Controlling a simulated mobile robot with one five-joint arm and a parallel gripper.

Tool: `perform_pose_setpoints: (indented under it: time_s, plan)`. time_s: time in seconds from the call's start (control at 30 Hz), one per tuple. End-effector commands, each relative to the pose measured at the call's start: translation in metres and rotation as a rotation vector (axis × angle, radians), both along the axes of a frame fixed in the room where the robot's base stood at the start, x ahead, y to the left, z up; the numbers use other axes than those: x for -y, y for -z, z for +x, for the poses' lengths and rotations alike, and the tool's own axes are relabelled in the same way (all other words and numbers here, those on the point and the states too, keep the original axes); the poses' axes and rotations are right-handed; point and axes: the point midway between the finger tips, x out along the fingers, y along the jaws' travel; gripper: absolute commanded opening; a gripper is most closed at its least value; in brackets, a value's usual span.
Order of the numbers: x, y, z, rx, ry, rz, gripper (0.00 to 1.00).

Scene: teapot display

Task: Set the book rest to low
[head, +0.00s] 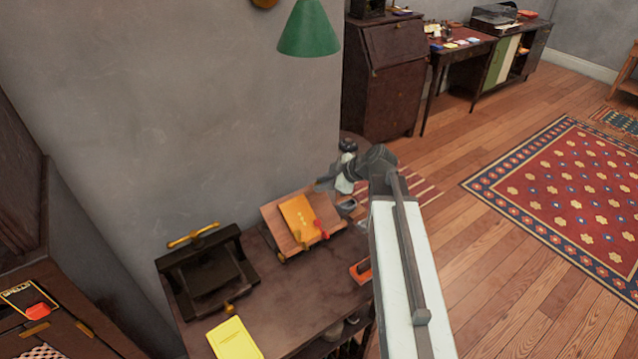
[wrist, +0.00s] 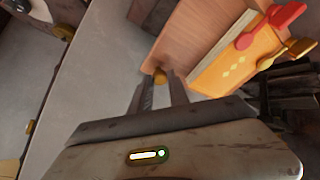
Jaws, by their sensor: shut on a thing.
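The book rest (head: 275,222) is a slanted wooden board on the dark table, with an orange book (head: 298,214) lying on it. In the wrist view the board (wrist: 195,32) is close ahead, and the orange book (wrist: 228,70) is at the right. A small round brass knob (wrist: 160,76) shows at the board's edge, between my fingertips. My gripper (wrist: 161,84) is shut on this knob. In the head view my gripper (head: 326,184) is beside the rest's upper right end, and the knob cannot be made out there. The rest's support underneath is hidden.
A dark press-like stand (head: 205,268) with a brass handle is left of the rest. A yellow book (head: 234,338) lies at the table's front. An orange-red item (head: 360,272) is near the right edge. A green lamp shade (head: 309,30) hangs above. Open floor lies to the right.

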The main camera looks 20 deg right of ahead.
Motion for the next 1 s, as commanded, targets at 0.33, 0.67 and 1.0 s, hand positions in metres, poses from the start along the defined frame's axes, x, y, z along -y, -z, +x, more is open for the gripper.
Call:
perform_pose_setpoints:
  time_s: [0.33, 0.67, 1.0]
  plan:
    - [-0.0004, 0.004, -0.0055, -0.014, -0.009, -0.008, 0.0]
    - [-0.0012, 0.0031, -0.0039, -0.011, -0.008, -0.007, 0.29]
    - [0.0015, -0.0053, -0.0073, -0.008, -0.007, -0.004, 0.29]
